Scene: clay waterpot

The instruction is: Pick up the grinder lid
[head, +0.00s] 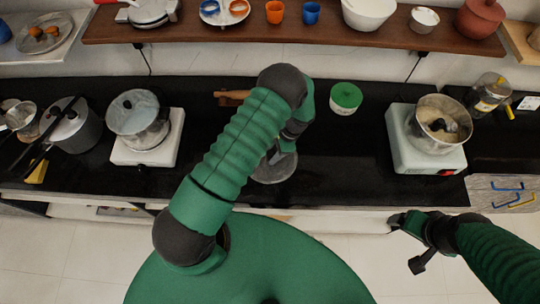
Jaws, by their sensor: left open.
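A round grey, see-through-looking disc (272,172), which looks like the grinder lid, lies on the black counter near its front edge. My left gripper (281,157) is open and right over the disc, pointing down. My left arm and gripper hide part of the disc, and I cannot tell whether the fingers touch it. My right gripper (408,246) is open and empty, low in front of the counter, well away from the disc.
A white appliance with an open steel pot (438,126) stands at the right. A lidded pot on a white base (139,122) and a grey pot (73,125) stand at the left. A green-topped container (345,98) stands behind. A wooden shelf (290,28) runs above.

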